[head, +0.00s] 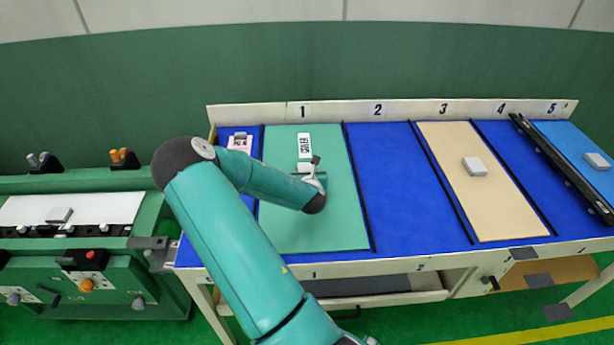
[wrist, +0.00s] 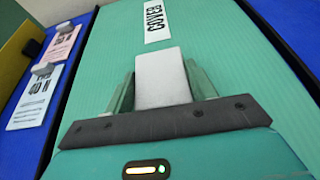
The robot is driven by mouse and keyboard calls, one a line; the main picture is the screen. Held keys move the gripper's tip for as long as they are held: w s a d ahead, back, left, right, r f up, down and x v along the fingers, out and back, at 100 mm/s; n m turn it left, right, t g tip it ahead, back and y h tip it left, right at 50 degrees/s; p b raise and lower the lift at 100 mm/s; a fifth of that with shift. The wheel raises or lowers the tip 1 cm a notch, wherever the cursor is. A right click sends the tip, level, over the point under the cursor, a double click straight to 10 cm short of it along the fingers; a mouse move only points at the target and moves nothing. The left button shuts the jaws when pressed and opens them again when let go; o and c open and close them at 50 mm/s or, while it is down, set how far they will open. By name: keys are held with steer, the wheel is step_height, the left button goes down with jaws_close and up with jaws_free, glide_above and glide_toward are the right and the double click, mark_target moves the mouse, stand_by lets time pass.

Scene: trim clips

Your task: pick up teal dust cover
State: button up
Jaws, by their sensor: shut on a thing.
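The teal dust cover (head: 320,228) is a large flat panel in lane 1 of the blue table, with a white COVER label (head: 305,146) near its far end. It fills most of the wrist view (wrist: 240,65). A pale block-shaped grip (wrist: 162,77) stands on it. My gripper (head: 314,179) is over the middle of the panel, its two fingers (wrist: 162,88) closed on the sides of this block. The cover looks flat; I cannot tell whether it is lifted at all.
Pink and white tags (wrist: 45,75) lie left of the cover. Lane 2 (head: 383,190) is bare blue. A beige panel (head: 480,210) with a grey block is in lane 3. A green machine bench (head: 90,270) stands at left.

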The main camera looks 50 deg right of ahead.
mark_target(307, 165)
steer(key=shift+r, duration=0.2)
steer(key=shift+r, duration=0.25)
step_height(307, 165, up, 2)
steer(key=shift+r, duration=0.2)
steer(key=a+r, duration=0.9)
steer(key=a, duration=0.5)
steer(key=shift+s+r, duration=0.25)
steer(key=shift+r, duration=0.15)
